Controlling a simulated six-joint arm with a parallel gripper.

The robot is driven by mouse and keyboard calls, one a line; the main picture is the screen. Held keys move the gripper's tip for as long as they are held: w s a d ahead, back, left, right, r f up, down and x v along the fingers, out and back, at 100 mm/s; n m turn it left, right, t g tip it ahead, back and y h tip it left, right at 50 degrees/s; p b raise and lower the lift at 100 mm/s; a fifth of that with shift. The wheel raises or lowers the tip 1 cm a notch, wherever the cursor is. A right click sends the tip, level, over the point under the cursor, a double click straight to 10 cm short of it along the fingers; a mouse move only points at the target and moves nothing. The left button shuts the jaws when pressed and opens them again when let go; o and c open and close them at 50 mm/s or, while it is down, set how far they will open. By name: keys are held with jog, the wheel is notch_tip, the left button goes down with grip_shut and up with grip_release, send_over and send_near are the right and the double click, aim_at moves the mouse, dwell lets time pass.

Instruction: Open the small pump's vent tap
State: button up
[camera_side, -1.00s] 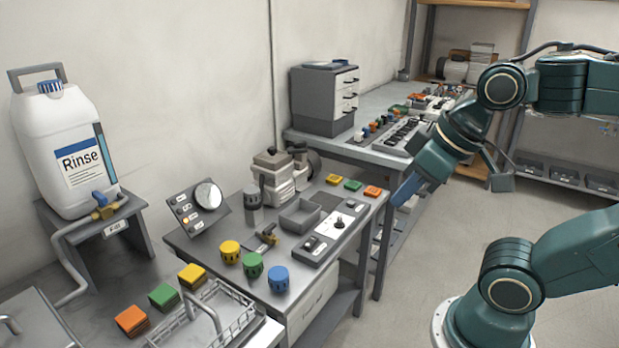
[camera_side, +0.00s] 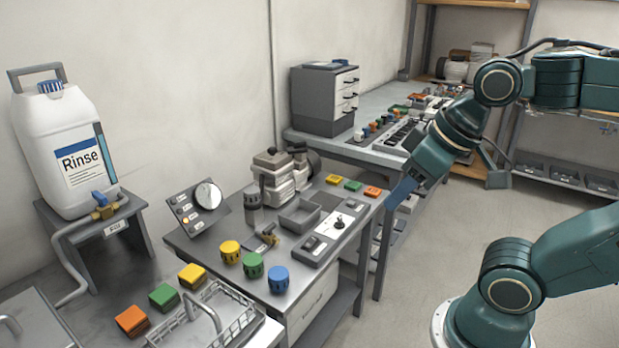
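A small grey pump (camera_side: 278,176) stands at the back of the near bench (camera_side: 200,243). My gripper (camera_side: 400,192) hangs at the right end of this bench, pointing down and left, clear of the pump and the tap. Its blue fingers overlap in this view, so I cannot tell whether they are open; nothing shows between them.
Yellow (camera_side: 230,252), green (camera_side: 252,266) and blue (camera_side: 278,279) knobs stand along the front edge. A grey tray (camera_side: 300,215) and a switch panel (camera_side: 333,238) lie to the right of the tap. A Rinse canister (camera_side: 65,150) with a blue-handled tap (camera_side: 101,205) stands left.

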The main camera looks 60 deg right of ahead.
jog(key=w+d+r+m+g, duration=0.1)
jog(key=w+r+m, duration=0.1)
jog(key=w, duration=0.4)
jog(key=w+d+r+m, duration=0.1)
jog(key=w+r+m, duration=0.15)
jog(key=w, duration=0.35)
jog(key=m+g, duration=0.5)
jog(key=m, duration=0.8)
send_over(269, 227)
notch_tip(269, 227, down, 22)
jog(key=r, duration=0.1)
jog(key=shift+f, duration=0.6)
jog(key=shift+f, duration=0.15)
jog(key=shift+f, duration=6.75)
grip_shut()
